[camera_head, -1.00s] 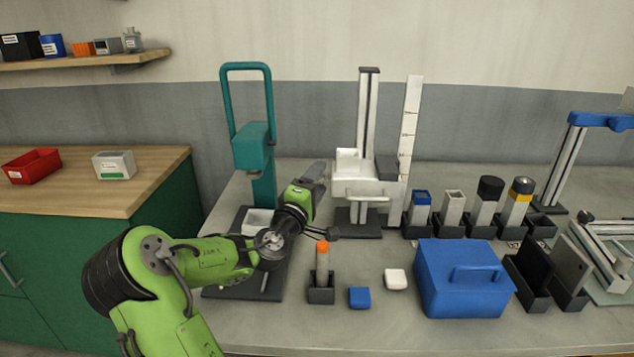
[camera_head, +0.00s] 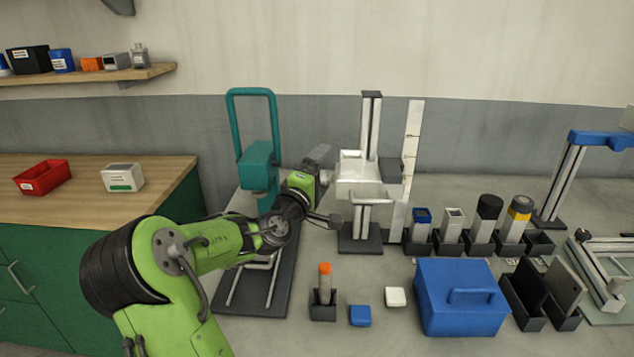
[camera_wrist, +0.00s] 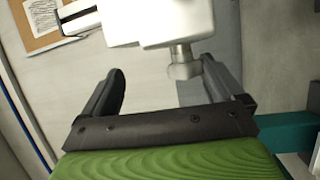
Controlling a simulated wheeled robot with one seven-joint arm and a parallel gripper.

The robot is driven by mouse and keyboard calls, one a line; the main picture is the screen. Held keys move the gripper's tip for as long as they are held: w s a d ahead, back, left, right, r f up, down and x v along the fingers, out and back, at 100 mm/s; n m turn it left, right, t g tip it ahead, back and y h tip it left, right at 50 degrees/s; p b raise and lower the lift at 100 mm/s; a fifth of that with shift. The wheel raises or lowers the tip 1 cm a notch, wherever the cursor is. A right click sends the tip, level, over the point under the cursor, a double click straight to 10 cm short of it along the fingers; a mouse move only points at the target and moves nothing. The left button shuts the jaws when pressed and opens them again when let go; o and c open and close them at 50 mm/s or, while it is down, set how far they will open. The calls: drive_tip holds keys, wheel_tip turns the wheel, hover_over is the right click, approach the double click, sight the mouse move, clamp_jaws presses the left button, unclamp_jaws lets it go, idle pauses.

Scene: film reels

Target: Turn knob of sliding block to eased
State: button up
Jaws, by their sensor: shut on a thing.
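The sliding block (camera_head: 372,188) is a white carriage with a tray-like top on an upright dark-and-silver column, right of my gripper. Its pale round knob (camera_wrist: 183,66) sticks out from the block's underside in the wrist view, where the block (camera_wrist: 165,20) fills the top. My gripper (camera_head: 327,182) reaches the knob from the left, one finger above and one below it. In the wrist view the knob lies between the fingers, nearer the right one. My gripper is shut on the knob. Its exact contact and turn position are hard to make out.
A teal press frame (camera_head: 258,165) stands close behind my arm. A white scale (camera_head: 411,150) stands right of the column. A blue lidded box (camera_head: 462,315), an orange-capped tube (camera_head: 325,282) and small blocks sit in front. Several holders line the right.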

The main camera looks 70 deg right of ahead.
drive_tip(key=shift+a+r, duration=0.25)
drive_tip(key=shift+a, duration=0.1)
drive_tip(key=shift+c, duration=0.8)
drive_tip(key=w+a+f+b, duration=0.2)
drive_tip(key=a+f, duration=0.3)
drive_tip(key=a, duration=0.2)
drive_tip(key=w+a+f+b, duration=0.1)
drive_tip(key=a+f+b, duration=0.2)
drive_tip(key=a, duration=0.4)
drive_tip(key=shift+w+a+f, duration=0.25)
drive_tip(key=shift+w+f, duration=0.15)
drive_tip(key=shift+f, duration=0.45)
